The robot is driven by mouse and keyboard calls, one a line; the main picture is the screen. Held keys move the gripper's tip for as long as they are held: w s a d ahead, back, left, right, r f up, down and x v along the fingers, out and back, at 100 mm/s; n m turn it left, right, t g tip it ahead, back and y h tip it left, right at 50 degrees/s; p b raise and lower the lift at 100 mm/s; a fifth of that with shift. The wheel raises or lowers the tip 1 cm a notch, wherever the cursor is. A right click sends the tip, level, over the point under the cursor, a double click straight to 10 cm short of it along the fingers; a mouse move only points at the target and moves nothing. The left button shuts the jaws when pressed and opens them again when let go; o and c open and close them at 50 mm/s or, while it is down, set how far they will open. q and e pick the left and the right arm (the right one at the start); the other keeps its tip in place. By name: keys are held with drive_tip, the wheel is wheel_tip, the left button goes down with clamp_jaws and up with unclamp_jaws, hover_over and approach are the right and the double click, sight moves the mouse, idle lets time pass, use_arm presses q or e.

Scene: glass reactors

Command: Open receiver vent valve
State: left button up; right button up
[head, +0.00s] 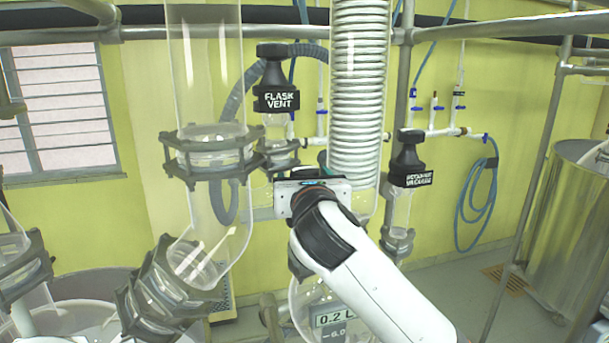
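My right arm comes in from the lower right, and its gripper (312,186) is in front of the glass column at the centre. The hand faces away from me, so its fingers and whatever is between them are hidden. No valve with a readable receiver vent label shows. A black valve handle labelled FLASK VENT (277,97) stands up and to the left of the gripper. Another black handle (409,160), whose small label ends in VACUUM, is to the right. The round glass receiver (303,308) is below, partly covered by my arm. My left gripper is not in view.
A coiled glass condenser (358,75) rises just above the gripper. A wide glass tube (205,75) with grey clamp flanges (212,155) stands to the left. A metal pole (404,70) is close on the right. A steel tank (568,225) stands at far right.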

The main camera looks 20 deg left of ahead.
drive_tip(key=c, duration=0.8)
drive_tip(key=shift+c, duration=0.2)
drive_tip(key=shift+n+g+y, duration=0.3)
drive_tip(key=shift+n+y, duration=0.1)
drive_tip(key=n+g+y, duration=0.1)
drive_tip(key=y, duration=0.1)
drive_tip(key=shift+w+d+n+g+y, duration=0.1)
drive_tip(key=shift+n+g+y, duration=0.2)
drive_tip(key=shift+n, duration=0.1)
drive_tip(key=shift+n+g+y, duration=1.8)
drive_tip(key=shift+g+y, duration=0.1)
drive_tip(key=shift+g, duration=0.3)
drive_tip(key=o, duration=1)
drive_tip(key=shift+s, duration=0.2)
